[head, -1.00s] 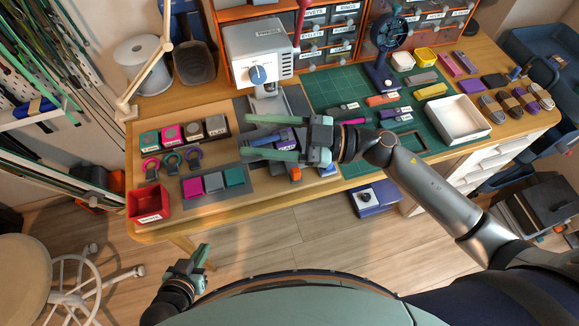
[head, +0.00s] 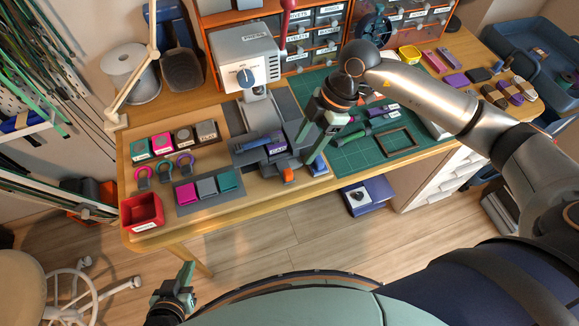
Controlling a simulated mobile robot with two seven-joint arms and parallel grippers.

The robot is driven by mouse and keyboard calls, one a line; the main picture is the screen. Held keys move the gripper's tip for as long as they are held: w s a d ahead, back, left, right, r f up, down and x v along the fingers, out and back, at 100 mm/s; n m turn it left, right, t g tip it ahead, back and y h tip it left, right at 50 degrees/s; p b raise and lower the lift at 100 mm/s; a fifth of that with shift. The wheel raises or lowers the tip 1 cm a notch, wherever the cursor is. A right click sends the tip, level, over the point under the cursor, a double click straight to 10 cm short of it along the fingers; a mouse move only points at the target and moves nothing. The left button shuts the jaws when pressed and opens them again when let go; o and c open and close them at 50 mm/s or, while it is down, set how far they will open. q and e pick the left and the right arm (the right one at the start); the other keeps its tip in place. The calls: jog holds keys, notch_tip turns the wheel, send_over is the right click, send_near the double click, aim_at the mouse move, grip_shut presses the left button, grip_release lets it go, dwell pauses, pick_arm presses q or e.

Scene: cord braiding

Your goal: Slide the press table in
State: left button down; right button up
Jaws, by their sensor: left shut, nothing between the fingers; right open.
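The grey press (head: 243,62) with a blue dial stands at the back of the bench. Its press table (head: 252,158) sits forward of the press head, toward the front edge. A dark blue-purple piece with a white label (head: 258,141) lies on it. An orange part (head: 288,175) shows at its front. My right gripper (head: 306,152) is open and empty, its fingers pointing down just right of the press table. I cannot tell whether it touches anything. My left gripper (head: 187,278) is shut and empty, low in front of the bench, away from the press.
Left of the press table are a rack of labelled blocks (head: 174,141), several rings, a tray of coloured blocks (head: 208,188) and a red bin (head: 142,212). A green cutting mat (head: 350,160) with tools lies to the right. Drawers (head: 320,45) stand behind.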

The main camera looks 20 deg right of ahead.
aim_at(290, 170)
jog(key=x, duration=0.9)
jog(key=shift+a+f, duration=0.15)
jog(key=shift+f, duration=0.1)
jog(key=shift+c, duration=0.2)
grip_shut()
jog(key=shift+w, duration=0.1)
